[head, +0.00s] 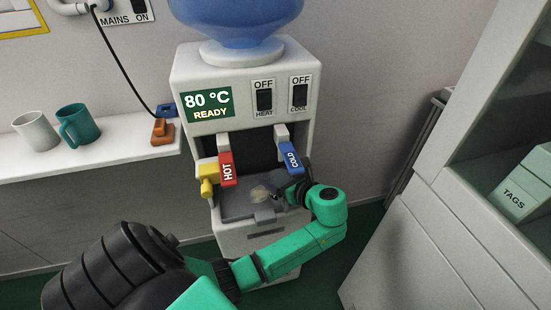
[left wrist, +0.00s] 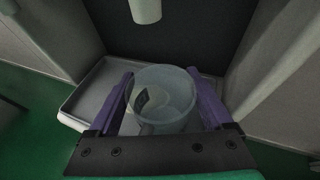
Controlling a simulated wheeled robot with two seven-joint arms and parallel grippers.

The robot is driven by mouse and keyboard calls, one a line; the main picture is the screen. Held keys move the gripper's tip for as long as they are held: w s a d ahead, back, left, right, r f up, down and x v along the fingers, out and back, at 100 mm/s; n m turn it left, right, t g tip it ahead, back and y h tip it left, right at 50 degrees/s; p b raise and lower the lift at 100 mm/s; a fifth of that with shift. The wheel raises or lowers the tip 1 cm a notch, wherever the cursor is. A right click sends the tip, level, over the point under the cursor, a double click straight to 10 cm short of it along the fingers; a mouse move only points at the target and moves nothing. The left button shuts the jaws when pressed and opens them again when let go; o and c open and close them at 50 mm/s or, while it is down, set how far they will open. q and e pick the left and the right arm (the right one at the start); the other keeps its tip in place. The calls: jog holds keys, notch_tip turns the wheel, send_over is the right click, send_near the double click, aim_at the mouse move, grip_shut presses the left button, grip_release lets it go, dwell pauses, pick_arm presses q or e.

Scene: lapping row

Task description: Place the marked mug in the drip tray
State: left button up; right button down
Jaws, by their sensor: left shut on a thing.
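A clear, see-through mug (head: 260,193) with a dark mark on its side is in the dispenser's recess. It also shows in the left wrist view (left wrist: 172,92). My left gripper (head: 279,194) is shut on it, one purple finger on each side. The grey drip tray (head: 236,211) is below the mug; its rim also shows in the left wrist view (left wrist: 83,92). The mug is over the tray, but I cannot tell whether its base touches it. My right gripper is not in view.
The red HOT tap (head: 226,169) and blue COLD tap (head: 291,158) hang above the tray. A white mug (head: 36,132) and a teal mug (head: 80,126) stand on the left shelf (head: 105,150). A cabinet (head: 430,240) stands at the right.

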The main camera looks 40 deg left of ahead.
pick_arm(q)
jog(key=o, duration=1.3)
jog(key=shift+a+f, duration=0.15)
jog(key=p+v, duration=0.1)
jog(key=v, duration=1.1)
jog(key=shift+r, duration=0.3)
